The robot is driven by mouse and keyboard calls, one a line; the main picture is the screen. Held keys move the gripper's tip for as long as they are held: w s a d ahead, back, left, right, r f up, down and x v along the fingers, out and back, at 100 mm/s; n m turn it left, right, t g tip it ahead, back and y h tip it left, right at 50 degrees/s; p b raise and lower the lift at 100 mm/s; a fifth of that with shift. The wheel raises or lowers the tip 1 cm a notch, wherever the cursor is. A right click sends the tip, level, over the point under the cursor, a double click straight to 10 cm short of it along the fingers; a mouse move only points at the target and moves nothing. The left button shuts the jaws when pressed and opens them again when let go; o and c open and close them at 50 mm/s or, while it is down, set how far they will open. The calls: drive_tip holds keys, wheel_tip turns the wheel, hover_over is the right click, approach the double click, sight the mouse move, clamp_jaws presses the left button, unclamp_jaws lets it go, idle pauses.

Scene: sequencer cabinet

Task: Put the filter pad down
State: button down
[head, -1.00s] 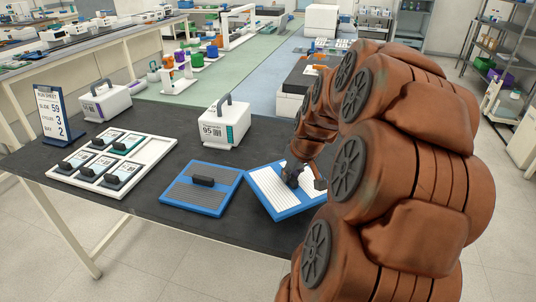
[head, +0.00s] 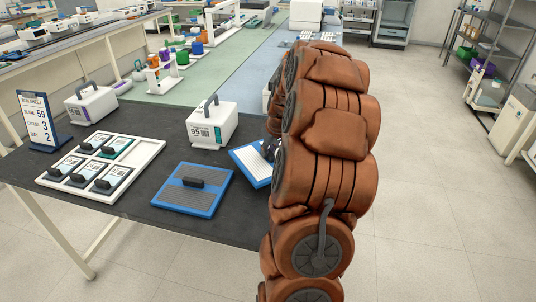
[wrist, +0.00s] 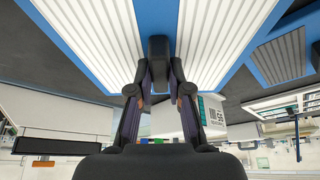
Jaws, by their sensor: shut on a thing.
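The white pleated filter pad (head: 247,160) in a blue frame is at the right of the black table, partly hidden behind my arm in the head view. It fills the top of the wrist view (wrist: 205,40). My gripper (wrist: 159,68) is shut on the pad's black handle (wrist: 158,48); in the head view only a little of the gripper (head: 268,149) shows. I cannot tell whether the pad touches the table. A second pad with a grey ribbed face (head: 193,189), blue frame and black handle lies flat to its left.
A white box with a handle, marked 95 (head: 212,126), stands behind the pads. A white tray (head: 143,160) with several black-handled cartridges lies at left. Another white box (head: 91,107) and the run sheet stand (head: 41,122) are behind it.

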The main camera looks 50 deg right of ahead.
sight(270, 151)
drive_tip(key=shift+w+d, duration=0.35)
drive_tip(key=shift+w, duration=0.1)
drive_tip(key=shift+a+f+p, duration=0.1)
drive_tip(key=shift+f+p, duration=0.8)
drive_tip(key=shift+f, duration=0.8)
drive_tip(key=shift+f, duration=0.2)
drive_tip(key=c, duration=1.1)
unclamp_jaws()
drive_tip(key=shift+r, duration=0.15)
drive_tip(key=shift+r, duration=0.1)
drive_tip(key=b+v, duration=0.4)
drive_tip(key=v, duration=0.7)
drive_tip(key=shift+s+r, duration=0.25)
drive_tip(key=shift+r, duration=0.1)
